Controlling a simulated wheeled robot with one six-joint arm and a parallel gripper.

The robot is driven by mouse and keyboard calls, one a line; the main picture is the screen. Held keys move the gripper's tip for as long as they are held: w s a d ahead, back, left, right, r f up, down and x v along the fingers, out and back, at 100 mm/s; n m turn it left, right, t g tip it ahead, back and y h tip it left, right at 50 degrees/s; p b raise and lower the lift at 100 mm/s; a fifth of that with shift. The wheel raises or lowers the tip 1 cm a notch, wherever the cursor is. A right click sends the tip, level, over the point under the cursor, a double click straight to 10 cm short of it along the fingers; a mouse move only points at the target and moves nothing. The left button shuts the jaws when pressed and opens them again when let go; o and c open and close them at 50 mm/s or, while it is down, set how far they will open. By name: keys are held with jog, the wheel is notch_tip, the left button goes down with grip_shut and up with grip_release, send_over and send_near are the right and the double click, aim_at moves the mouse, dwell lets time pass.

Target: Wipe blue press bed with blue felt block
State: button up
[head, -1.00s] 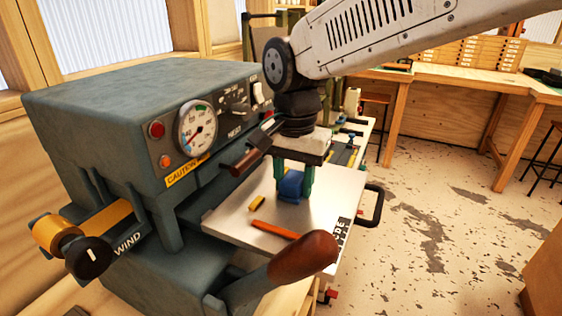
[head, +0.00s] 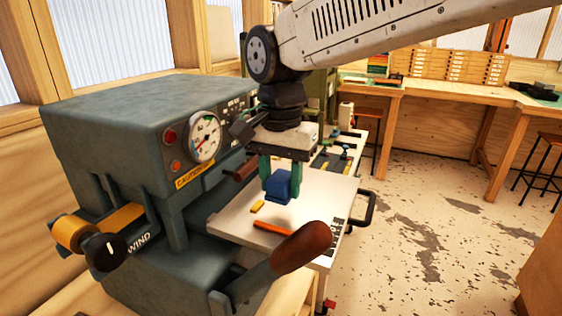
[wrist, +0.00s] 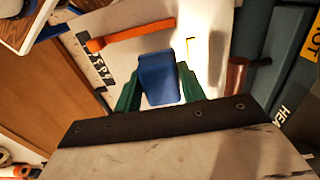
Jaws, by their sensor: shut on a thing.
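My gripper (head: 279,178) is shut on the blue felt block (head: 279,187), which sits between its green fingers. The block also shows in the wrist view (wrist: 160,78). It is over the flat bed (head: 335,192) of the blue-grey press (head: 140,115); the bed looks pale, not blue. I cannot tell whether the block touches the bed. A small yellow piece (head: 257,206) lies on the bed to the left of the block. An orange strip (head: 272,228) lies nearer the front.
The press's brown-handled lever (head: 300,247) sticks up before the bed's front edge. A black handle (head: 366,208) juts out at the right. The press body with its gauge (head: 204,138) stands close on the left. The floor at right is open.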

jog(key=shift+r, duration=1.95)
